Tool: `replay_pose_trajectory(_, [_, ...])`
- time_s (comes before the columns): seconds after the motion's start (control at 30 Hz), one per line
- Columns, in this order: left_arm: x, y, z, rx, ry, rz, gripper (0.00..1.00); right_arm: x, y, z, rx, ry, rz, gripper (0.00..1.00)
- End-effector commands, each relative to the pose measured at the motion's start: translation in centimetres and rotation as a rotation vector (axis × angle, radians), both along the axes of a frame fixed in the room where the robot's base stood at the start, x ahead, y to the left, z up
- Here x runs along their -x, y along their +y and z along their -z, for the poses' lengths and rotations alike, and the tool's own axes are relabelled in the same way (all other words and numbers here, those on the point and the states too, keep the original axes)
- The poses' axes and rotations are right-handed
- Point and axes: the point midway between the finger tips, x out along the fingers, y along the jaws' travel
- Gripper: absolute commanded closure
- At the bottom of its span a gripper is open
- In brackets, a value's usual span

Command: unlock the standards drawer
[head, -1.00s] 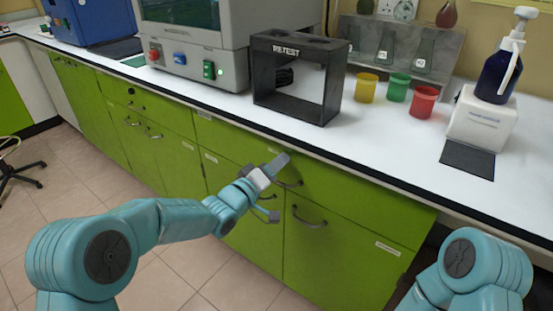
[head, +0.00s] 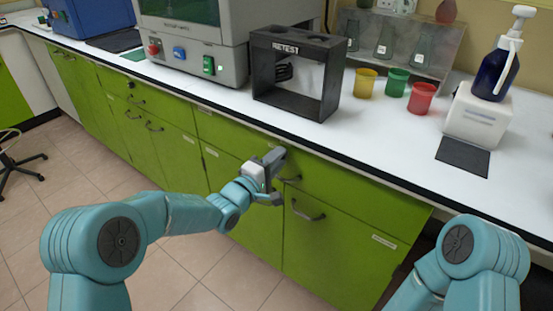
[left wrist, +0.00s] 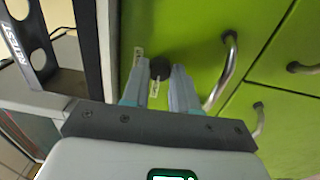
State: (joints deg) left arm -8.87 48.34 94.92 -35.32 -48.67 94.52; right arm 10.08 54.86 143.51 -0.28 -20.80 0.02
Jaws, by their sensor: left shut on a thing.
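The green drawer front (head: 335,186) lies under the counter edge, with a metal bar handle (head: 292,179). In the left wrist view the handle (left wrist: 228,65) is right of my fingers, apart from them. My left gripper (head: 273,178) is at the drawer front, left of the handle. In the left wrist view my left gripper (left wrist: 160,76) is shut on a small dark round piece (left wrist: 160,66) against the drawer front. I cannot tell whether this is a key head or the lock itself. Small white labels (left wrist: 138,57) are beside it, too small to read. My right gripper is out of view.
Above the drawer is the white counter (head: 395,150) with a dark edge. On it stand a black RETEST rack (head: 322,108), coloured cups (head: 421,98), a pump bottle (head: 494,75) and a grey machine (head: 190,60). A cupboard door with a handle (head: 308,214) lies below the drawer.

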Motion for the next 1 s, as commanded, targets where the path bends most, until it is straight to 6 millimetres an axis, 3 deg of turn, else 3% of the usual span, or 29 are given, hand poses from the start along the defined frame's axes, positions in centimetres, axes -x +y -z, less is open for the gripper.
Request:
replay_pose_trajectory(0.43, [0.0,0.0,0.0,0.009,0.006,0.000,1.00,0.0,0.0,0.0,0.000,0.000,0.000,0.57])
replay_pose_trajectory(0.47, [0.0,0.0,0.0,0.009,0.006,0.000,0.69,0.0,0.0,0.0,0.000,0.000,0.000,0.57])
replay_pose_trajectory(0.53, [0.0,0.0,0.0,0.009,0.006,0.000,0.46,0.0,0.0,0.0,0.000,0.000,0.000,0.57])
replay_pose_trajectory(0.87, [0.1,0.1,0.0,0.008,0.006,-0.001,0.46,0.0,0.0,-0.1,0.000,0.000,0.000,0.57])
replay_pose_trajectory(1.0, [1.4,1.1,0.0,0.008,0.008,-0.001,0.46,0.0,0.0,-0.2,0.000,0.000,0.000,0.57])
